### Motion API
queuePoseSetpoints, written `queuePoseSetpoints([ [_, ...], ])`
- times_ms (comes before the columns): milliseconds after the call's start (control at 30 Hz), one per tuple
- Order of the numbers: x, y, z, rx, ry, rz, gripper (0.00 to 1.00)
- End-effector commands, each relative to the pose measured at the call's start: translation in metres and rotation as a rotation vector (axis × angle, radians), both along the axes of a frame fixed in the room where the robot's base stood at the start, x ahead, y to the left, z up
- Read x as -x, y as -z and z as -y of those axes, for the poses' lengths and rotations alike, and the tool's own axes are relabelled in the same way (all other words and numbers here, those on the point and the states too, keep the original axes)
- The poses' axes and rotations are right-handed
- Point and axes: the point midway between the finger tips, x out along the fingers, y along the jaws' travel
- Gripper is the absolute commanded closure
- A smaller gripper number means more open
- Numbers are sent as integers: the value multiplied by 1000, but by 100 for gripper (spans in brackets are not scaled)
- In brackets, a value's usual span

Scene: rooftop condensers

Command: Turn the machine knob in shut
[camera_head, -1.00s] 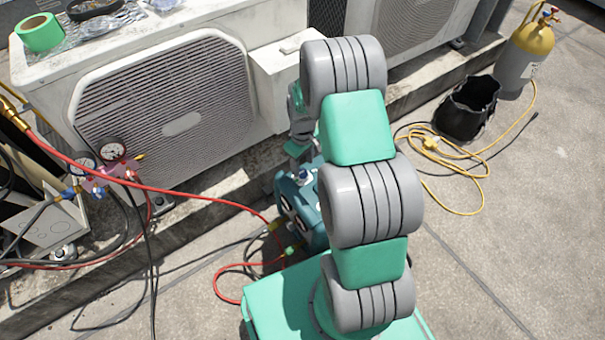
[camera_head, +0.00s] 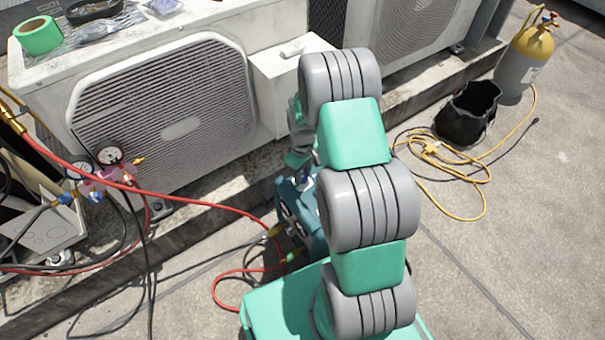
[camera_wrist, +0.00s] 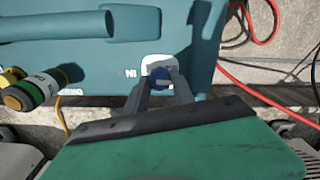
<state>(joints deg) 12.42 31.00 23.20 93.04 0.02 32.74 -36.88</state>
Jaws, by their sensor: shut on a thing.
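The machine is a teal box (camera_head: 309,213) on the ground, mostly hidden behind my arm in the head view. In the wrist view its teal top (camera_wrist: 100,60) fills the upper part, with a white label lettered "IN" and a blue knob (camera_wrist: 159,78) on it. My gripper (camera_wrist: 160,80) has its two grey fingers on either side of the blue knob, shut on it. In the head view the fingertips are hidden by my arm. I cannot tell the knob's turn angle from the lettering.
A red hose (camera_head: 180,199) runs to the machine. Condenser units (camera_head: 170,110) stand on a ledge behind. Gauges (camera_head: 108,156) hang at left. A black bucket (camera_head: 466,115), yellow hose (camera_head: 445,180) and yellow-topped cylinder (camera_head: 527,60) stand right. Open floor lies at right.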

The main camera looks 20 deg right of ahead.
Motion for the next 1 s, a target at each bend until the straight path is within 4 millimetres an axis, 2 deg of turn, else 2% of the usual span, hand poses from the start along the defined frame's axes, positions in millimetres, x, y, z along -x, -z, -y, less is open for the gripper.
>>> queuePoseSetpoints([
  [133,0,0,0,-1,-1,0,100],
  [567,0,-1,-1,-2,34,-1,100],
  [767,0,-2,-1,-1,132,0,100],
  [1000,0,-2,-1,-2,328,-1,100],
])
